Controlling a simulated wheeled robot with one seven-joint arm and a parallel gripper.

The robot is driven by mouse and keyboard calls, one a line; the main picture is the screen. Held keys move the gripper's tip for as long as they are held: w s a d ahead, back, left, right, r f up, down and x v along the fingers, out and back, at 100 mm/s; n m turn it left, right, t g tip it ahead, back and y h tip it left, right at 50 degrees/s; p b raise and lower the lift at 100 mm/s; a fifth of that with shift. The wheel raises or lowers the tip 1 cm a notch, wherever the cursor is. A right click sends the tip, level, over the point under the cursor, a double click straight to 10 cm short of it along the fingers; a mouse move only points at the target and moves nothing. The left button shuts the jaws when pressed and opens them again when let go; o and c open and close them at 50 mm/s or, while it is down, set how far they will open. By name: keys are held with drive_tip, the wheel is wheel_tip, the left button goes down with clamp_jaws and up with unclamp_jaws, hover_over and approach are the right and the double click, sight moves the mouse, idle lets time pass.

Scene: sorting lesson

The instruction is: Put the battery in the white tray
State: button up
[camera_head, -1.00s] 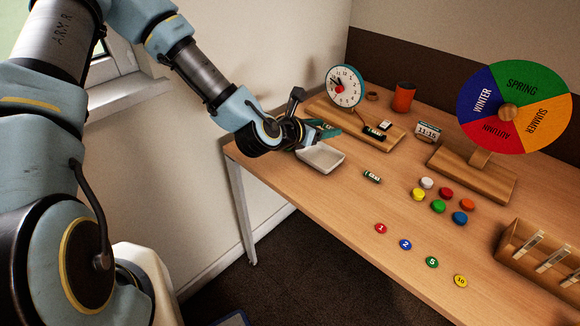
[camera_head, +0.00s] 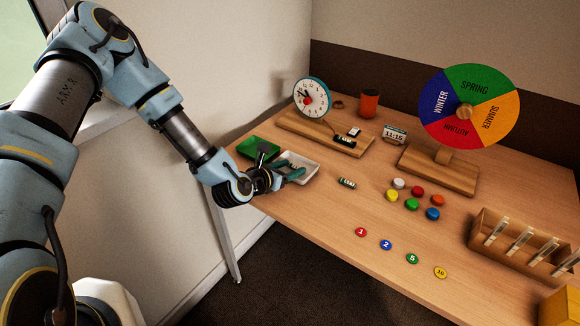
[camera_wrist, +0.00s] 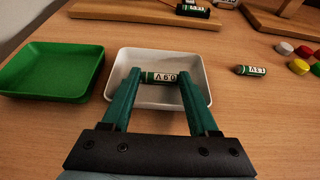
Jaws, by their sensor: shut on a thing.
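A dark green battery with a white label (camera_wrist: 160,77) lies sideways between my fingertips in the wrist view. My gripper (camera_wrist: 157,80) is shut on it, and it also shows in the head view (camera_head: 293,172). The battery is over the inside of the white tray (camera_wrist: 113,72); I cannot tell whether it touches the tray floor. The white tray shows partly behind my gripper in the head view (camera_head: 312,161). A second, similar battery (camera_head: 348,183) lies on the bare table to the right of the tray; the wrist view shows it too (camera_wrist: 249,71).
A green tray (camera_wrist: 48,70) sits close to the left of the white one, empty. The wooden clock board (camera_head: 300,124) with battery parts is behind. Coloured counters (camera_head: 411,204) and numbered discs (camera_head: 386,244) lie to the right. The seasons wheel (camera_head: 468,108) stands further back.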

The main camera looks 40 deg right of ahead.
drive_tip(key=shift+f, duration=0.15)
drive_tip(key=o, duration=1.3)
